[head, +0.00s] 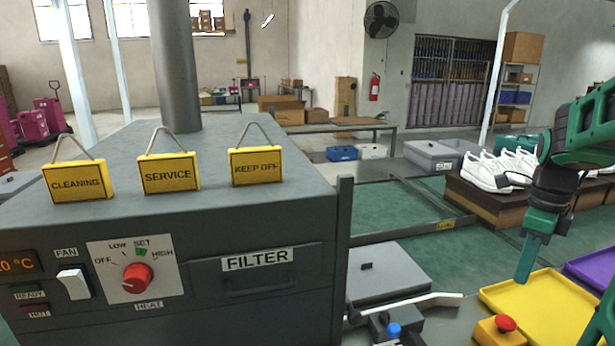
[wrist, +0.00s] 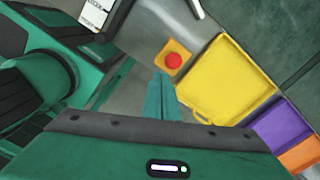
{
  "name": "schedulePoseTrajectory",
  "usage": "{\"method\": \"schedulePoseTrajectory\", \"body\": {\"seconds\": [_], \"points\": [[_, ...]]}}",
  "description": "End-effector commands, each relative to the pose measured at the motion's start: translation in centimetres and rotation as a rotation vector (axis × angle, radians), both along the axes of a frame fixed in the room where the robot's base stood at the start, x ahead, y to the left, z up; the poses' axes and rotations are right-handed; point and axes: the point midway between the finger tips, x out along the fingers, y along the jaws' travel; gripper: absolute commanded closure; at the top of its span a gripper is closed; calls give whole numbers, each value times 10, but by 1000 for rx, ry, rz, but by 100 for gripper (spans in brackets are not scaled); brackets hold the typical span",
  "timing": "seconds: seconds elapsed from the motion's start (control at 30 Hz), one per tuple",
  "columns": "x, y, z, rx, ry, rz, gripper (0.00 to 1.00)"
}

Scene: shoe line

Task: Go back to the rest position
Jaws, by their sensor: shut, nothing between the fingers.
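My gripper (head: 524,274) hangs at the right of the head view, pointing down, with its green fingers just left of and above the yellow tray (head: 542,312). In the wrist view the green fingers of my gripper (wrist: 161,80) are together and nothing shows between them. The yellow tray also shows in the wrist view (wrist: 228,75), to the right of the fingers. The red emergency button (wrist: 173,61) on its yellow box is just beyond the fingertips; it also shows in the head view (head: 505,323).
A grey machine (head: 90,230) with yellow signs, a red heat knob (head: 137,278) and a filter drawer (head: 258,285) fills the left. White shoes (head: 487,171) stand on a brown block behind my arm.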

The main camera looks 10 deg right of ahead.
Motion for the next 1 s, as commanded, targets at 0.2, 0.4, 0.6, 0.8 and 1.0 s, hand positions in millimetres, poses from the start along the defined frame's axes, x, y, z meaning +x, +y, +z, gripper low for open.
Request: {"method": "schedulePoseTrajectory", "body": {"seconds": [0.2, 0.4, 0.6, 0.8, 1.0], "points": [[-26, 38, -3, 1, -1, 477, 100], [-52, 68, -11, 5, -1, 918, 100], [-80, 95, -21, 10, -4, 1363, 100], [-105, 116, -33, 14, -8, 1763, 100], [-119, 126, -41, 20, -10, 1989, 100]]}}
